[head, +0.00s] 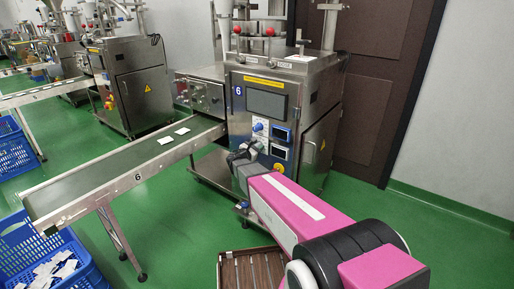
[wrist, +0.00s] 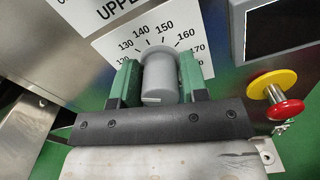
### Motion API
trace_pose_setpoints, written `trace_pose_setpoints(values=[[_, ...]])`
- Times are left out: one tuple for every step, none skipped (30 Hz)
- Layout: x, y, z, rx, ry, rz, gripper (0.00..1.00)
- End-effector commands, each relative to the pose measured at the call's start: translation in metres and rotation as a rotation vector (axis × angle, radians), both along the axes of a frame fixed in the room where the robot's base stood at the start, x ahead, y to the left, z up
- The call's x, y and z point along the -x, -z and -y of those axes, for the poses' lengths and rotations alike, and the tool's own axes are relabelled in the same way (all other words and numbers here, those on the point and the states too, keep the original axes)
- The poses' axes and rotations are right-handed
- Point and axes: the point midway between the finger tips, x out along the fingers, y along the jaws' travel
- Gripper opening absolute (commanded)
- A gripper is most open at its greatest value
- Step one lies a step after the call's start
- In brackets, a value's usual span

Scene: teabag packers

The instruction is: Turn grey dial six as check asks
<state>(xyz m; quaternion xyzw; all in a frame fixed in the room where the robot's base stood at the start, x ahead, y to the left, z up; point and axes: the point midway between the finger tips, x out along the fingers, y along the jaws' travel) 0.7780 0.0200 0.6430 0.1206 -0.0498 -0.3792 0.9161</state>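A grey dial (wrist: 160,78) sits in the middle of the wrist view, in front of a white scale plate (wrist: 122,47). The scale reads 130, 140, 150, 160 and 170 around it, and part of the word "UPPER" shows above. A short white mark is on the dial's near end. My gripper (wrist: 160,82) has one green finger on each side of the dial, both right against it with no clear gap. In the head view my gripper (head: 240,158) is at the front of machine 6 (head: 265,75); the dial is hidden there.
A red button on a yellow base (wrist: 286,108) and a dark screen (wrist: 278,22) are right of the dial. A conveyor (head: 110,172) runs left from the machine, with two white packets on it. A blue crate (head: 90,276) and a slatted brown tray (head: 229,258) stand on the green floor.

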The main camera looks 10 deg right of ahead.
Motion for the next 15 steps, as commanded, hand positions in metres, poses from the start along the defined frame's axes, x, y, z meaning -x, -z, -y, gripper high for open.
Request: trace_pose_setpoints(values=[[0.0001, 0.0000, -0.0001, 0.000, 0.000, 0.000, 0.24], [0.0001, -0.0001, -0.0001, 0.000, 0.000, 0.000, 0.14], [0.0002, -0.0001, 0.0000, 0.000, 0.000, 0.000, 0.10], [0.0002, -0.0001, 0.0000, 0.000, 0.000, 0.000, 0.10], [0.0002, -0.0001, -0.0001, 0.000, 0.000, 0.000, 0.10], [0.0002, -0.0001, -0.0001, 0.000, 0.000, 0.000, 0.10], [0.0002, -0.0001, -0.0001, -0.001, 0.000, 0.001, 0.10], [0.0002, -0.0001, -0.0001, -0.002, 0.000, 0.002, 0.10], [0.0002, -0.0001, -0.0001, -0.004, 0.001, 0.004, 0.10], [0.0003, 0.0000, 0.0000, -0.007, 0.001, 0.007, 0.10], [0.0003, 0.0000, 0.0000, -0.011, 0.001, 0.010, 0.10], [0.0003, 0.0000, 0.0000, -0.016, 0.001, 0.016, 0.10], [0.0004, 0.0000, 0.0001, -0.023, 0.001, 0.022, 0.10], [0.0004, 0.0000, 0.0001, -0.031, 0.001, 0.030, 0.10], [0.0004, 0.0000, 0.0002, -0.041, 0.001, 0.041, 0.10]])
